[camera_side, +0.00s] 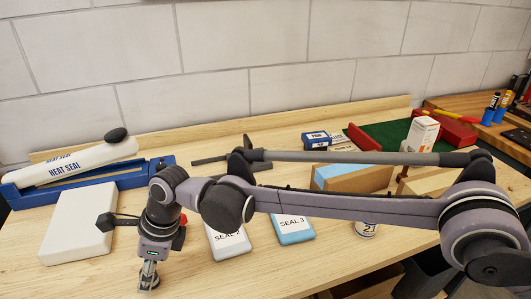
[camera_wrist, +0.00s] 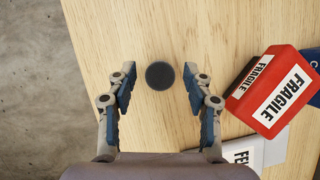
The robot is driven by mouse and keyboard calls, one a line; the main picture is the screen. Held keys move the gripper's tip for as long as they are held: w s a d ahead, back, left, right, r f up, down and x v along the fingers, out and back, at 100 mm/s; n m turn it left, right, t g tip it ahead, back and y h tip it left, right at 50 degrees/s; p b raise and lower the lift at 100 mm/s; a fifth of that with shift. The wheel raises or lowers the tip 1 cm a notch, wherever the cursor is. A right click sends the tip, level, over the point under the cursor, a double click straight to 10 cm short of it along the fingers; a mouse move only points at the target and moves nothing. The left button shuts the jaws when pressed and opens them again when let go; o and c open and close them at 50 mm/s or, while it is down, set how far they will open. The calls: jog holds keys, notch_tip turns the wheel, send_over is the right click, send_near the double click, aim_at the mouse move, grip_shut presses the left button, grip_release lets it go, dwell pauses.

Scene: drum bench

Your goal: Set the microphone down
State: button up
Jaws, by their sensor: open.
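In the wrist view a dark round disc (camera_wrist: 160,76) lies between and slightly beyond my fingertips. It may be the microphone seen end-on, but its body cannot be made out. My gripper (camera_wrist: 158,88) is open, with a finger on each side of the disc and a visible gap to both. In the side view my gripper (camera_side: 148,280) points down at the front left of the bench. A small dark shape shows at its fingertips there, too small to identify.
A red box (camera_wrist: 268,94) labelled FRAGILE lies right of my gripper in the wrist view, with a white labelled item (camera_wrist: 262,148) beside it. The bench edge is close on the left. A white box (camera_side: 75,225) and heat sealer (camera_side: 70,165) stand behind.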

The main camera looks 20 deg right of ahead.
jog(key=w+v, duration=0.1)
jog(key=v, duration=1)
jog(key=w+d+r+n+t+h, duration=0.1)
jog(key=d+r+n+t, duration=0.3)
jog(key=d, duration=1.2)
jog(key=d+r+n, duration=0.3)
jog(key=d+n, duration=0.3)
jog(key=d, duration=0.9)
jog(key=s+d+f+n+h, duration=0.1)
jog(key=s+d+f+n, duration=0.2)
jog(key=d, duration=0.4)
jog(key=s+d+f+n+t+h, duration=0.1)
jog(key=s+d+f+n, duration=0.2)
jog(key=s+d, duration=0.3)
jog(key=s+d+f+n+t+h, duration=0.1)
jog(key=s+d+f+n, duration=0.2)
jog(key=d, duration=0.6)
jog(key=shift+s+d+f+n, duration=0.2)
jog(key=shift+s+n, duration=0.4)
jog(key=shift+s, duration=0.65)
